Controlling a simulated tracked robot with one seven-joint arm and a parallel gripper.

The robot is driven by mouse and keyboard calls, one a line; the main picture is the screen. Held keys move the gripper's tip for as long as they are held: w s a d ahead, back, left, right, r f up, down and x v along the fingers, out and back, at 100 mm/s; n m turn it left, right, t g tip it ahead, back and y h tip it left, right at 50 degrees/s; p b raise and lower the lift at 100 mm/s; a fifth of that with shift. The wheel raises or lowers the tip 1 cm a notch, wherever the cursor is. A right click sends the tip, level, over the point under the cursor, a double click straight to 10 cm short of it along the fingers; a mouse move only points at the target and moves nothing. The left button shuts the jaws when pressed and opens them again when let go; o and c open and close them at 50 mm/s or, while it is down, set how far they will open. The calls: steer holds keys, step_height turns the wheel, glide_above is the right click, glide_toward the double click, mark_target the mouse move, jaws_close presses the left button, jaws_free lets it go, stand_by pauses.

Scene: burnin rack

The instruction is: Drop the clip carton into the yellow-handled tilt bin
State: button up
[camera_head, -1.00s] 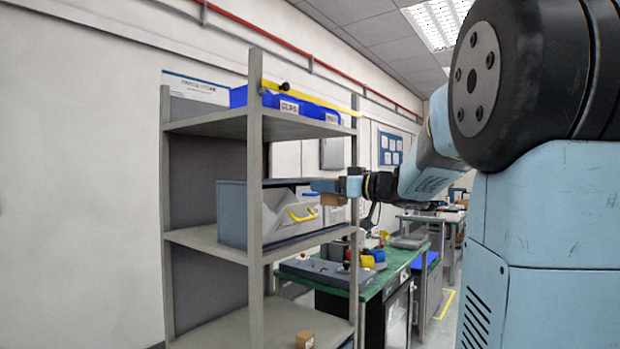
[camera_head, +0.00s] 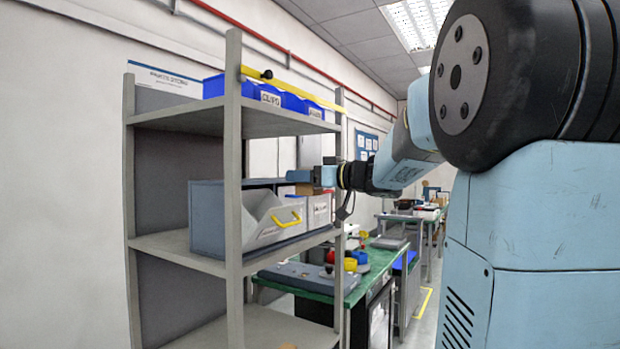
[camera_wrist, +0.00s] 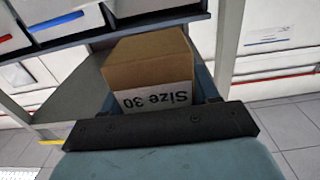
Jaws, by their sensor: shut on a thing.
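My gripper (camera_wrist: 160,95) is shut on a brown carton with a white "Size 30" label (camera_wrist: 150,62). In the head view a little of the carton (camera_head: 302,175) shows beside the blue fingers, which hide the rest. The tilt bin with the yellow handle (camera_head: 262,228) is grey and sits on the middle shelf, its sloped front tipped open. My gripper (camera_head: 308,177) is at the right of this bin, a little above its handle. The inside of the bin is mostly hidden.
A grey shelf post (camera_head: 233,190) stands left of the bin's front. Blue bins (camera_head: 270,95) line the upper shelf behind a yellow bar. Another labelled bin (camera_head: 319,209) stands right of the yellow-handled one. A green bench (camera_head: 330,283) lies beyond the rack.

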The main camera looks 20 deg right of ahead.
steer(key=x, duration=1)
steer(key=shift+s, duration=0.1)
stand_by(0.3)
steer(key=o, duration=1.2)
steer(key=shift+s, duration=0.1)
